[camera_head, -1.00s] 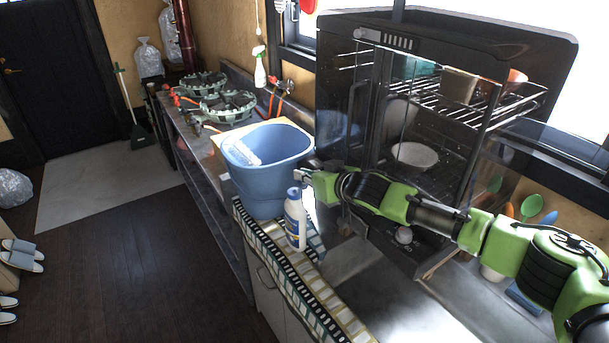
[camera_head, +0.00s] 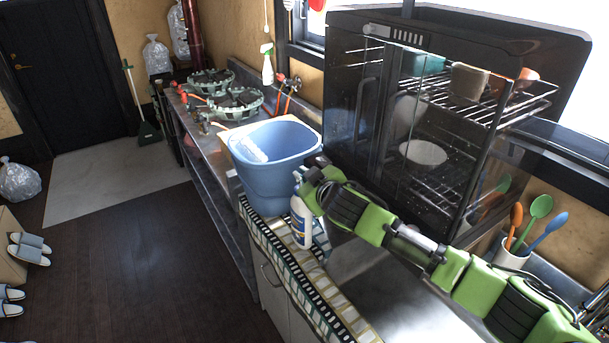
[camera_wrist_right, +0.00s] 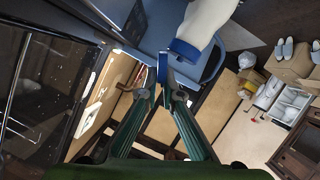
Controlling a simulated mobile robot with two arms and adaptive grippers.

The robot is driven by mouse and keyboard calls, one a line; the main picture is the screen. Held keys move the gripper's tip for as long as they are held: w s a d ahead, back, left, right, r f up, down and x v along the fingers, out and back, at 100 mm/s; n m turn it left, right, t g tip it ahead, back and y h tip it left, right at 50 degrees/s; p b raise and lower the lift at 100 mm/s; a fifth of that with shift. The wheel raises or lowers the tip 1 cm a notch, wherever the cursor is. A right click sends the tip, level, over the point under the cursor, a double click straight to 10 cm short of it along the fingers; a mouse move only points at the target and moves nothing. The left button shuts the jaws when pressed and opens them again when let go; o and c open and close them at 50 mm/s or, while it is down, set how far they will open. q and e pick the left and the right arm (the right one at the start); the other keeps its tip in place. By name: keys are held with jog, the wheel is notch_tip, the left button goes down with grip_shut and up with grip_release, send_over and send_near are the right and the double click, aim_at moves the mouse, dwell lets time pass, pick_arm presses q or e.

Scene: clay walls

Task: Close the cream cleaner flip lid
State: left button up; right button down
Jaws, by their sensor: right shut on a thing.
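The cream cleaner bottle (camera_head: 301,222), white with a blue label, stands upright on the tiled mat at the counter's front edge. My right gripper (camera_head: 299,180) is at its top and hides most of the cap in the head view. In the right wrist view the bottle's white body (camera_wrist_right: 208,18) and blue cap collar (camera_wrist_right: 184,50) lie just beyond my right fingertips (camera_wrist_right: 164,80). The fingers are close together, shut on a small blue part that seems to be the flip lid (camera_wrist_right: 163,68). The lid's exact angle is hard to tell. My left gripper is not in view.
A blue bucket (camera_head: 271,180) stands right behind the bottle. A dark glass-fronted dish cabinet (camera_head: 345,110) stands at the right, close to my right arm. A cup with several colored spoons (camera_head: 513,256) is at the far right. Bare counter (camera_head: 405,305) lies in front.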

dwell(0.4)
jog(key=c, duration=2.2)
grip_release()
jog(key=v, duration=1.2)
